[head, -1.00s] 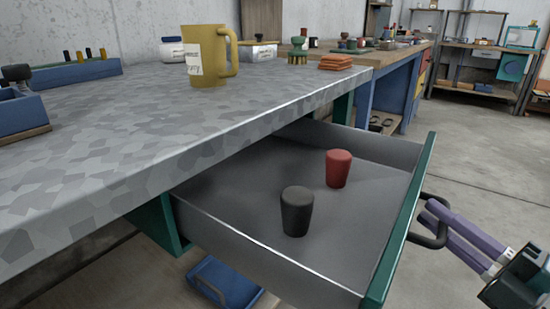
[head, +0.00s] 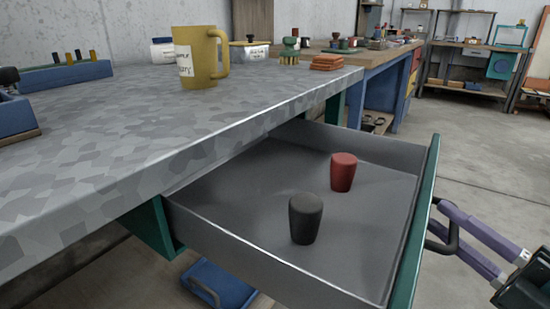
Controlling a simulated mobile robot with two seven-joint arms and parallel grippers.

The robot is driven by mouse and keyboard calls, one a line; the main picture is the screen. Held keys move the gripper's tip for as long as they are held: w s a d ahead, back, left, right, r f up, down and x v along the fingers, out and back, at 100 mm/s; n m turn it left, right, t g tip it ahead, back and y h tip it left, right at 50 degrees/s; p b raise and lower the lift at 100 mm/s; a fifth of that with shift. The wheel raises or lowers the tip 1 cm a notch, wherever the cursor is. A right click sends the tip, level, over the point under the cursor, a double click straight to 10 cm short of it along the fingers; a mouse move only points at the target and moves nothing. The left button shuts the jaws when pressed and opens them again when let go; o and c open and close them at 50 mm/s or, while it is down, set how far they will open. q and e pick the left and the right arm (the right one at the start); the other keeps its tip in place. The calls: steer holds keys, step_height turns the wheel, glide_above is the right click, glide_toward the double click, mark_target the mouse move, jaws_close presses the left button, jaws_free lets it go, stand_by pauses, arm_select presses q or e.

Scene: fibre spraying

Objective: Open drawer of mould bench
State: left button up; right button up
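The mould bench (head: 190,125) has a grey mottled top. Its drawer (head: 250,205) is pulled well out, with a green front (head: 418,225). A black tapered cup-like piece (head: 305,219) and a red one (head: 343,172) stand upright inside it. The dark bar handle (head: 452,232) is on the outer side of the front. My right gripper (head: 458,226) reaches in from the lower right, its purple fingers at the handle. The fingers look closed about the bar, though the front hides part of the contact. My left gripper is not in view.
A yellow mug (head: 202,58), a blue rack (head: 62,75) and orange pads (head: 326,62) are on the bench top. A blue handled object (head: 218,285) lies below the drawer. Another bench (head: 380,66) stands behind. The floor at right is clear.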

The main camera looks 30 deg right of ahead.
steer(key=s+f+b, duration=0.1)
steer(key=s, duration=0.8)
steer(key=shift+s+f, duration=0.3)
steer(key=shift+s, duration=0.1)
